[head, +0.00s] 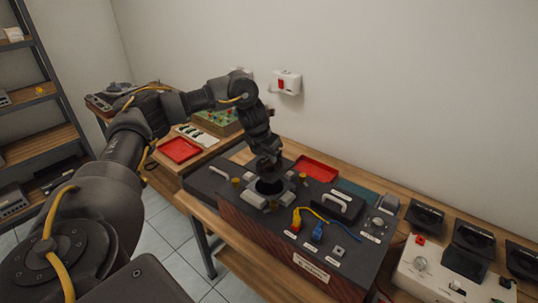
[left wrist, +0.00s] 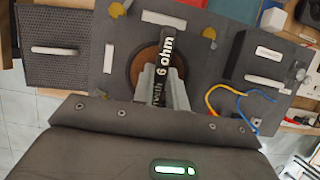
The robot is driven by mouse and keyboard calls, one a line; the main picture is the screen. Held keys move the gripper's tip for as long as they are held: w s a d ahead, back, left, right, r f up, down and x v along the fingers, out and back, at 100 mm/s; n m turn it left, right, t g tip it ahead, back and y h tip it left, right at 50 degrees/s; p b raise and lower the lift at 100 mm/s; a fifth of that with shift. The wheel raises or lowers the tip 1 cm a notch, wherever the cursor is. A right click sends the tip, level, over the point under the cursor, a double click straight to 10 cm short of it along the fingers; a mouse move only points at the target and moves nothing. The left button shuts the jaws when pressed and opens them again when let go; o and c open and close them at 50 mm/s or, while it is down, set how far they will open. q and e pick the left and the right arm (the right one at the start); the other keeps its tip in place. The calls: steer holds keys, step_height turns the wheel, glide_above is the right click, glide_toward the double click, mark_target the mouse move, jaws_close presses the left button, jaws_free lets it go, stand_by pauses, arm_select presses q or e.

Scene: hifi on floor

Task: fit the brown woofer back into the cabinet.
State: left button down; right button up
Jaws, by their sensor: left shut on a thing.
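The cabinet (head: 330,243) is a dark-topped box with reddish wood sides on the bench. My left gripper (head: 268,166) points down over the round opening (head: 270,186) in its top. In the left wrist view the brown woofer (left wrist: 146,66) is a brown disc lined up with the round opening. A dark bar marked "6 ohm" (left wrist: 163,66) crosses it, and my left gripper (left wrist: 165,95) is shut on this bar. The fingers hide part of the disc. I cannot tell whether the woofer is seated or just above the opening. My right gripper is out of view.
The cabinet top also carries yellow and blue wires (head: 312,216), a dark block with a pale handle (head: 340,203) and small brass-coloured posts. A red tray (head: 315,168) lies behind it. A pale box with knobs (head: 430,268) and dark speakers (head: 425,217) stand at the right.

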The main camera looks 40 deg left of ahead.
arm_select(q)
steer(key=shift+f, duration=0.35)
steer(key=shift+f+b, duration=0.25)
steer(key=shift+b, duration=0.15)
steer(key=shift+f+b, duration=0.35)
steer(key=shift+f, duration=0.3)
steer(key=shift+f+b, duration=1.7)
steer(key=shift+f, duration=1.05)
steer(key=shift+f, duration=0.15)
steer(key=c, duration=1.3)
jaws_free()
steer(key=shift+s+f, duration=0.1)
